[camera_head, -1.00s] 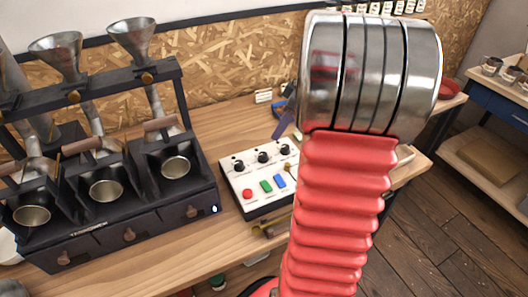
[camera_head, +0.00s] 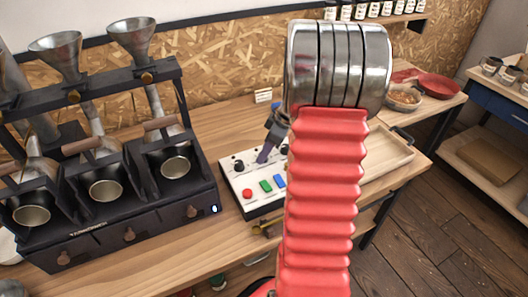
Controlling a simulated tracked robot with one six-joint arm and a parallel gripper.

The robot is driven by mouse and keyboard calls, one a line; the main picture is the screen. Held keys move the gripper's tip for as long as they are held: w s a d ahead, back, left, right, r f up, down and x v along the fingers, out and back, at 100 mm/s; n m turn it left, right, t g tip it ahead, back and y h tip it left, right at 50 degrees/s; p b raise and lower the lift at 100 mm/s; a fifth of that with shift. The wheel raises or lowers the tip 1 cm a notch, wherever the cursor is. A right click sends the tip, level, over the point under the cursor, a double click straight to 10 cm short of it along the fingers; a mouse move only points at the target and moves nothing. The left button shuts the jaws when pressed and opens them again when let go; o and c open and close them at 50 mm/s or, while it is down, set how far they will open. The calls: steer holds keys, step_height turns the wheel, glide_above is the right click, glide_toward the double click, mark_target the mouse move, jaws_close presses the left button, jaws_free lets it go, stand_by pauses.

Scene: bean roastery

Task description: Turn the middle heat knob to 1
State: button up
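A white control box (camera_head: 232,180) stands on the wooden bench, with a row of black knobs on its top. Its left knob (camera_head: 238,165) shows, and its right knob (camera_head: 285,149) is partly covered by my arm. My gripper (camera_head: 264,156) is over the spot of this row's middle knob and hides it. Touch and the gap between the fingers cannot be made out. The black three-station roaster to the left also has three brown front knobs, with a middle one (camera_head: 129,234). Number marks are too small to read.
The box also carries a red button (camera_head: 247,193), a green button (camera_head: 266,186) and a blue button (camera_head: 280,181). The black roaster (camera_head: 110,240) fills the left of the bench. A wooden tray (camera_head: 385,160) lies right of my arm. Bare bench shows behind the box.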

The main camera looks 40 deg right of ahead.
steer(key=shift+w+f, duration=0.1)
steer(key=shift+f, duration=0.15)
steer(key=shift+c, duration=0.4)
steer(key=c, duration=0.9)
steer(key=shift+a, duration=0.15)
steer(key=shift+c, duration=0.3)
